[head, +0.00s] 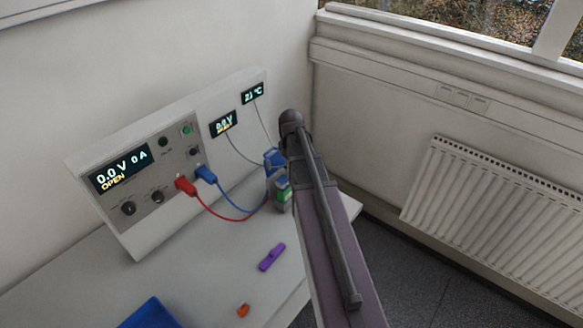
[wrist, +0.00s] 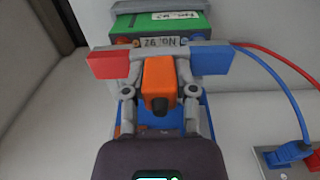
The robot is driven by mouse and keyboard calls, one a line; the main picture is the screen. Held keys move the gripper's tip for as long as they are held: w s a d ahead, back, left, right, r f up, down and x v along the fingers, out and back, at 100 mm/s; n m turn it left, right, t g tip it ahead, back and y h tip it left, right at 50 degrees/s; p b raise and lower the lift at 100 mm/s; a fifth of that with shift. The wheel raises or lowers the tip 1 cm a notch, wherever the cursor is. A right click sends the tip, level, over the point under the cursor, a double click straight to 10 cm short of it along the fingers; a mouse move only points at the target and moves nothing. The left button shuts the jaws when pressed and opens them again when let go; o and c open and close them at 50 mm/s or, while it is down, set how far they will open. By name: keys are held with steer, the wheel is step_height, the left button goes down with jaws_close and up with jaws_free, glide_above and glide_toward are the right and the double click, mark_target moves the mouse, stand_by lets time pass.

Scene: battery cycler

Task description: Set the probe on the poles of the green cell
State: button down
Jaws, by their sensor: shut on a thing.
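The green cell (head: 283,192) stands on the bench near its right end, partly hidden by my arm. In the wrist view the green cell (wrist: 160,22) is at the top, just beyond my gripper. My gripper (wrist: 159,62) is shut on the probe, which has an orange body (wrist: 158,78), a red block (wrist: 108,64) on the left and a blue block (wrist: 212,60) on the right. The probe lies across the near side of the cell in the picture. Its tips are hidden, so I cannot tell whether they touch the poles. In the head view my arm hides most of the gripper.
The cycler panel (head: 137,218) stands at the wall, its displays reading 0.0 V, 0 A and OPEN. Red (head: 186,186) and blue (head: 206,174) plugs carry leads toward the cell. A purple piece (head: 272,257), an orange piece (head: 243,310) and a blue tray (head: 150,315) lie on the bench.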

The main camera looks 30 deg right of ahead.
steer(key=shift+f+b, duration=0.6)
steer(key=shift+f, duration=0.1)
stand_by(0.9)
steer(key=shift+r, duration=0.2)
stand_by(0.4)
steer(key=shift+r+p, duration=3.35)
steer(key=shift+p, duration=0.15)
